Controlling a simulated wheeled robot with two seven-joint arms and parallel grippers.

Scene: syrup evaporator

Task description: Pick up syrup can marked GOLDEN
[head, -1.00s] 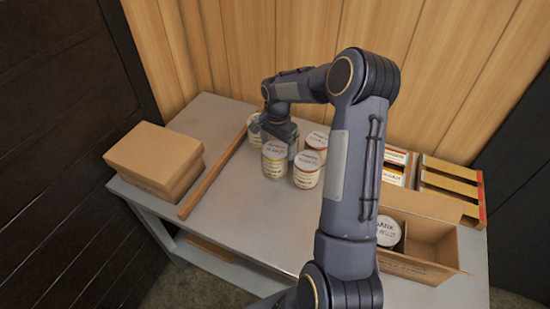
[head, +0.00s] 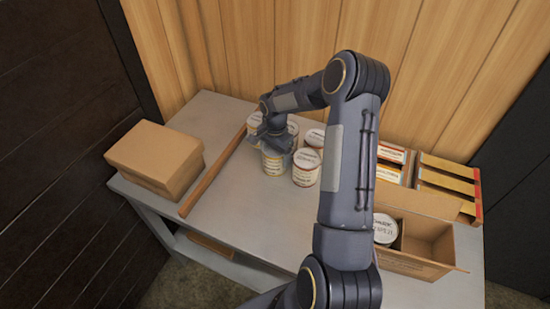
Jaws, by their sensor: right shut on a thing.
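My right gripper (head: 274,143) reaches down over the front-left can of a group on the grey table (head: 236,215). It is shut on this white can with a yellow band (head: 273,167), covering most of its lid. The can is upright; I cannot tell whether it touches the table. Its lettering is too small to read, so GOLDEN cannot be confirmed. A can with a red band (head: 306,168) stands close to its right. Other cans stand behind, one at the back left (head: 254,121) and one at the back right (head: 315,138). My left gripper is not in view.
A closed cardboard box (head: 152,160) sits at the left. A wooden strip (head: 212,172) lies between it and the cans. At the right, an open divided carton (head: 413,268) holds a can (head: 385,229). Wooden racks (head: 448,188) stand behind it. The front middle table is clear.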

